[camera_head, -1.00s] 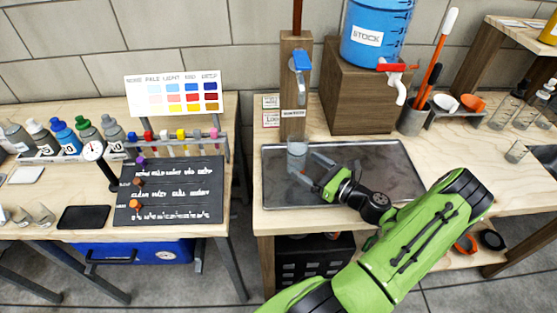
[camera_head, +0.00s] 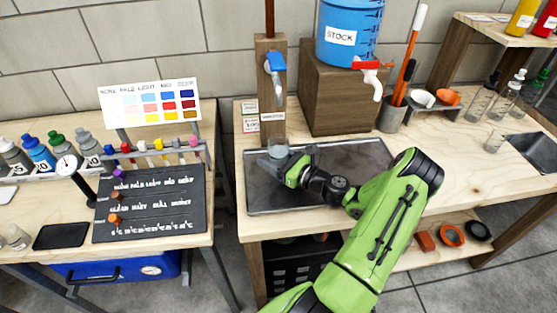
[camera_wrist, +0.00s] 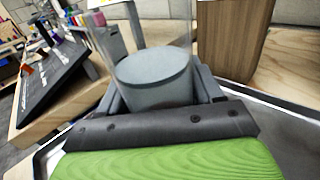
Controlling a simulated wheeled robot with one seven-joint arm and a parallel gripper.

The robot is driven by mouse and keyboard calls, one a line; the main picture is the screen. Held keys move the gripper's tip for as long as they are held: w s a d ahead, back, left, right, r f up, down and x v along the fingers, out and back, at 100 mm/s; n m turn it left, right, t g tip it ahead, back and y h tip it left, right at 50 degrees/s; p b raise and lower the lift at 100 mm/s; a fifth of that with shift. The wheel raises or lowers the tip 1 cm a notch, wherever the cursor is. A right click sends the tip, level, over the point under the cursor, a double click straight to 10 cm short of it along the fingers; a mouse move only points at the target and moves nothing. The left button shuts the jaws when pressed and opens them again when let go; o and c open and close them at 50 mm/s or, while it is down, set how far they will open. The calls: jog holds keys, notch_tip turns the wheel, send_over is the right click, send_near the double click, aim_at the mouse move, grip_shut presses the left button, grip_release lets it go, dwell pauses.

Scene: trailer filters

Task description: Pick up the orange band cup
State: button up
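A clear cup (camera_head: 278,148) stands upright at the left back of the dark tray, below the blue-handled tap. In the wrist view the clear cup (camera_wrist: 153,80) shows a grey lower part or contents; no orange band is visible on it. My gripper (camera_head: 287,158) is at this cup, with one finger on either side of it in the wrist view (camera_wrist: 158,98). The fingers lie close against the cup's sides; whether they press on it is not clear. My gripper hides part of the cup in the head view.
The tap post (camera_head: 271,100) rises right behind the cup. A wooden block (camera_head: 340,100) with a blue stock tank (camera_head: 349,35) stands behind the tray (camera_head: 340,160). A black board (camera_head: 150,200) and bottles are on the left table. Clear glasses (camera_head: 494,139) stand at right.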

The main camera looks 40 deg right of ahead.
jog(key=c, duration=0.6)
jog(key=shift+o, duration=0.2)
jog(key=shift+r, duration=0.2)
notch_tip(320, 180, up, 10)
jog(key=p, duration=0.3)
jog(key=shift+f+p, duration=0.2)
jog(key=shift+p, duration=0.2)
